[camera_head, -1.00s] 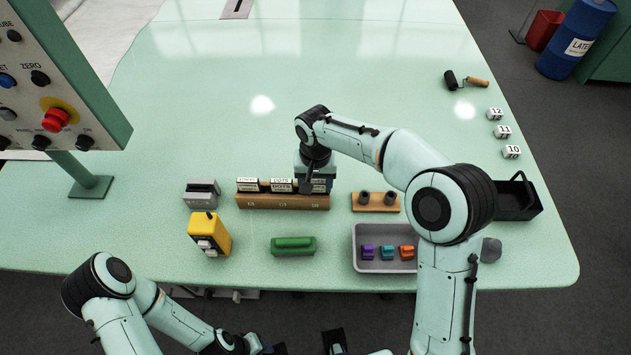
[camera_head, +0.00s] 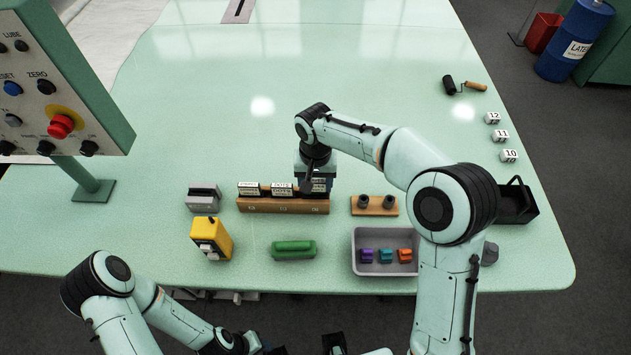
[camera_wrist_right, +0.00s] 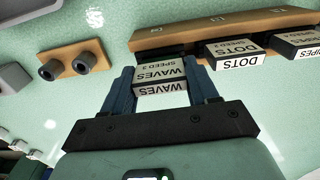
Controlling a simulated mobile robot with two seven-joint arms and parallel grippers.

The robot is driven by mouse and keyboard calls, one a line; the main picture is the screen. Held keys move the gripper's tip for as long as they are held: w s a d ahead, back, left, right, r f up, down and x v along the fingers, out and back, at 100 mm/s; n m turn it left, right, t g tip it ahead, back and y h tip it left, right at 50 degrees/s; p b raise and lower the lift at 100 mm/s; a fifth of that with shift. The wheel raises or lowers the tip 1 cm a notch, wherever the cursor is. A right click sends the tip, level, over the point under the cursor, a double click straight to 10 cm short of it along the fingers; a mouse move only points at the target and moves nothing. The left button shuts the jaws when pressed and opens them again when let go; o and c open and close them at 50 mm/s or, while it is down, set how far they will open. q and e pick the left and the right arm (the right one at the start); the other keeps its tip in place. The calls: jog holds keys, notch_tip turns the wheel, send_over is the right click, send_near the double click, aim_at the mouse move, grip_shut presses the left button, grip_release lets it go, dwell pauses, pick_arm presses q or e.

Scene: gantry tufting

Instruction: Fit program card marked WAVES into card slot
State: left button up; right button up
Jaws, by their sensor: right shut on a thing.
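My right gripper (camera_head: 316,188) is shut on the WAVES card (camera_wrist_right: 160,78), whose label faces up between the blue fingers in the right wrist view. The card is at the right end of the wooden rack (camera_head: 283,206) and looks slightly raised from it; its lower edge is hidden. The DOTS card (camera_wrist_right: 235,55) and another card (camera_head: 247,189) stand in the rack. A grey block (camera_head: 203,197) with a raised back stands left of the rack; I cannot tell whether it is the card slot. My left gripper (camera_head: 268,349) is at the bottom edge, partly cut off, away from the cards.
A yellow device (camera_head: 211,238) and a green object (camera_head: 293,249) lie in front. A wooden holder (camera_head: 375,206) and a grey tray (camera_head: 366,269) are to the right. A control panel (camera_head: 65,85) overhangs the left.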

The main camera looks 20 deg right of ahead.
jog(key=shift+r+p, duration=0.5)
jog(key=shift+r, duration=0.45)
jog(key=shift+f, duration=0.1)
